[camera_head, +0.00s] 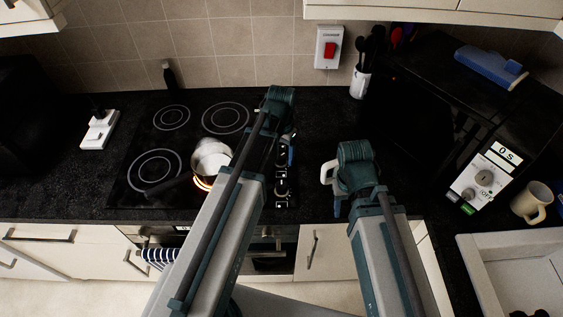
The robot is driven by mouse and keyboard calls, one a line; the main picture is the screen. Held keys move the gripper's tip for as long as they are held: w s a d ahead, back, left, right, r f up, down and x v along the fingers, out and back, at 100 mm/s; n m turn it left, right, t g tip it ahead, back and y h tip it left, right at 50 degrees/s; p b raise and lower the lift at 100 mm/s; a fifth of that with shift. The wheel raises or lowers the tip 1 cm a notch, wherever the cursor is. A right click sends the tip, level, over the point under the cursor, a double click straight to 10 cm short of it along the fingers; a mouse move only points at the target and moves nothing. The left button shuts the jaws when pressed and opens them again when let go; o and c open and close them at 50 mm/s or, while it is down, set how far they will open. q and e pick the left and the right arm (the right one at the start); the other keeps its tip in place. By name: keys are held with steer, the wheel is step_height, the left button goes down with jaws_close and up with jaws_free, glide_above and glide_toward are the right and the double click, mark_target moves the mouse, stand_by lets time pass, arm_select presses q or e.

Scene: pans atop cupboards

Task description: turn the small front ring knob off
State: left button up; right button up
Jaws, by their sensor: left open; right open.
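The small front ring (203,184) glows orange at the front right of the black hob, under a white pan (211,155) with a dark handle. A column of hob knobs (281,188) runs along the hob's right side. Which one belongs to the small front ring cannot be told. My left arm reaches across the hob's right part. My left gripper (287,150) is mostly hidden behind that arm and is open, above or beside the rear part of the knob column.
A utensil pot (360,83) is at the back. A microwave (484,178) with a blue object (490,67) on top, a cream mug (532,203) and a sink (512,255) are at right.

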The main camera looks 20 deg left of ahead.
arm_select(q)
steer(key=shift+f, duration=0.35)
arm_select(e)
steer(key=shift+f, duration=0.4)
arm_select(q)
jaws_close()
steer(key=shift+n, duration=0.3)
steer(key=n, duration=0.4)
steer(key=shift+a+n, duration=0.1)
steer(key=shift+n, duration=2.5)
